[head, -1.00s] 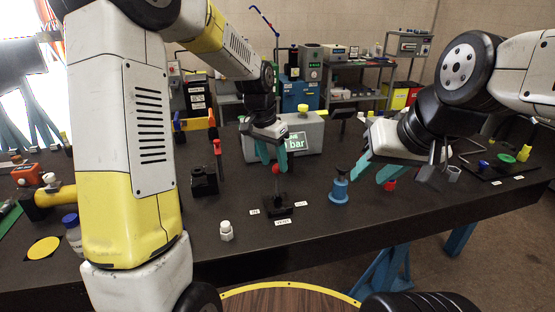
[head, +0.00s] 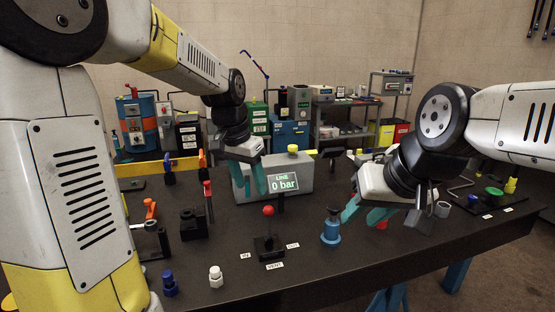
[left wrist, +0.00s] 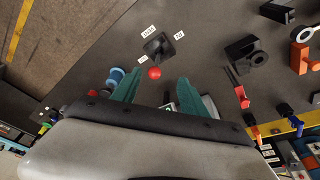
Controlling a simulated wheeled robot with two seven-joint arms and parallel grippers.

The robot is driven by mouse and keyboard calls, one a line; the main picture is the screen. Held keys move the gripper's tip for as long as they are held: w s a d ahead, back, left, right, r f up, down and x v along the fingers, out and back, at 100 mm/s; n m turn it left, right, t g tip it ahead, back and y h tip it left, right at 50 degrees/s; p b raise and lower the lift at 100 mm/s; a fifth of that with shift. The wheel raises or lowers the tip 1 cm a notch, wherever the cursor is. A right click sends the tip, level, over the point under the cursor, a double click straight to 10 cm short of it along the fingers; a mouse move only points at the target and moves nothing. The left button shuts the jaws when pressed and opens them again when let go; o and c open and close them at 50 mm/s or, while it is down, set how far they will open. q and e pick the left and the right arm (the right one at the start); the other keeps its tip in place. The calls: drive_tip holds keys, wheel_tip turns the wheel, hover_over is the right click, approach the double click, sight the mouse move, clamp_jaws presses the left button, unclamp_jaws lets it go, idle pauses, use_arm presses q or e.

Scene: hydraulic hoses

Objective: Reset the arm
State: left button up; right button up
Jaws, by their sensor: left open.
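My left gripper (head: 260,180) is open and empty, its teal fingers hanging in front of the grey gauge box (head: 292,180), whose screen reads "LINE 0 bar". A small black valve (head: 268,246) with a red ball knob (head: 268,210) stands on the table nearer to me. In the left wrist view, the fingers (left wrist: 157,92) are spread, and the red knob (left wrist: 155,73) shows between and beyond their tips. My right gripper (head: 365,213) has its teal fingers apart with nothing visible between them, above and right of a blue fitting (head: 331,230).
The dark table (head: 330,265) holds a black block (head: 193,224), a white fitting (head: 215,276) and a dark blue fitting (head: 170,283) at the front left. A board with green and blue parts (head: 490,195) lies at the right. Shelves stand behind. The front centre is mostly clear.

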use_arm(q)
drive_tip(key=s+a+r+n+t, duration=0.1)
drive_tip(key=s+a+n+t, duration=0.1)
drive_tip(key=s, duration=0.7)
drive_tip(key=s+a+r+n+t, duration=0.1)
drive_tip(key=s+a+r+n, duration=0.1)
drive_tip(key=s, duration=0.8)
drive_tip(key=shift+a+r+n+t, duration=0.2)
drive_tip(key=shift+a+n+t, duration=0.2)
drive_tip(key=shift+a+n, duration=0.35)
